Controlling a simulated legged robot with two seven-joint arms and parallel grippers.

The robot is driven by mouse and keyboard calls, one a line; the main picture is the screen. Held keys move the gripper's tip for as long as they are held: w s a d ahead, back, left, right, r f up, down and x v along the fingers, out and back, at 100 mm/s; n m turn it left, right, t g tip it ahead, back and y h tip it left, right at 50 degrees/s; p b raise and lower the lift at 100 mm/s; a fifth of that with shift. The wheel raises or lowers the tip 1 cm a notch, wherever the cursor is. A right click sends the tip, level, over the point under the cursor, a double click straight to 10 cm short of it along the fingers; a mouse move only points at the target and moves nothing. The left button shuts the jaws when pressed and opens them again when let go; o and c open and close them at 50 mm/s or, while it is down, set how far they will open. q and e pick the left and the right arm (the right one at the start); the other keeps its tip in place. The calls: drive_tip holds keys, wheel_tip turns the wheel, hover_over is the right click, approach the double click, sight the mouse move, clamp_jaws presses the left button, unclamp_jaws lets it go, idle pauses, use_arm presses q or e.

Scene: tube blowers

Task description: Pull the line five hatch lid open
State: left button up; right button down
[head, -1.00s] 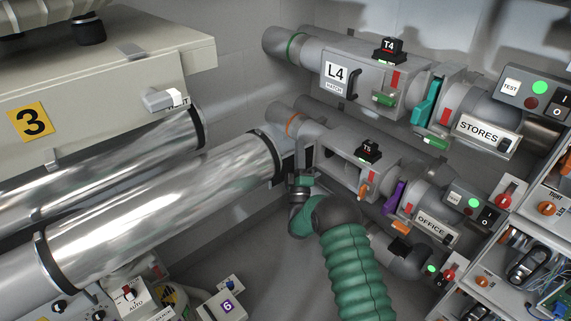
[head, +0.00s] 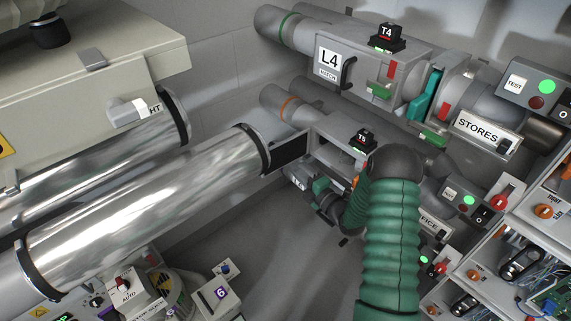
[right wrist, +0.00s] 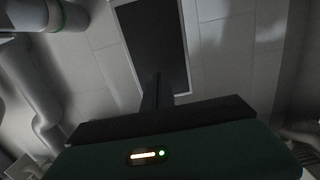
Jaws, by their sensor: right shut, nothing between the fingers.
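The line five hatch lid (head: 290,152) stands swung out to the left of the line five box (head: 340,150) in the head view, its dark inner face showing in a pale frame. The same lid (right wrist: 150,45) fills the top middle of the right wrist view. My left gripper is not in view.
Above is the line four box (head: 365,75) with its L4 lid shut. Shiny pipes (head: 150,200) run along the left, ending close to the lid. A STORES sign (head: 478,130) and a control shelf (head: 540,235) stand at right. The floor below the lid is clear.

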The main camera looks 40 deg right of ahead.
sight(279, 157)
drive_tip(key=w+b, duration=0.1)
drive_tip(key=w, duration=0.3)
drive_tip(key=shift+w+f, duration=0.1)
drive_tip(key=shift+w, duration=0.2)
drive_tip(key=shift+w+a+r, duration=0.25)
drive_tip(key=shift+w+a, duration=0.05)
drive_tip(key=shift+w, duration=0.1)
drive_tip(key=shift+d+f, duration=0.1)
drive_tip(key=shift+d, duration=0.1)
drive_tip(key=shift+w+f+b, duration=0.15)
drive_tip(key=shift+w+b, duration=0.1)
drive_tip(key=shift+b, duration=0.05)
drive_tip(key=w, duration=0.1)
drive_tip(key=w+b, duration=0.1)
drive_tip(key=w, duration=0.1)
drive_tip(key=shift+w+a, duration=0.1)
drive_tip(key=shift+a, duration=0.25)
drive_tip(key=shift+w, duration=0.1)
drive_tip(key=shift+r, duration=0.2)
drive_tip(key=shift+d, duration=0.1)
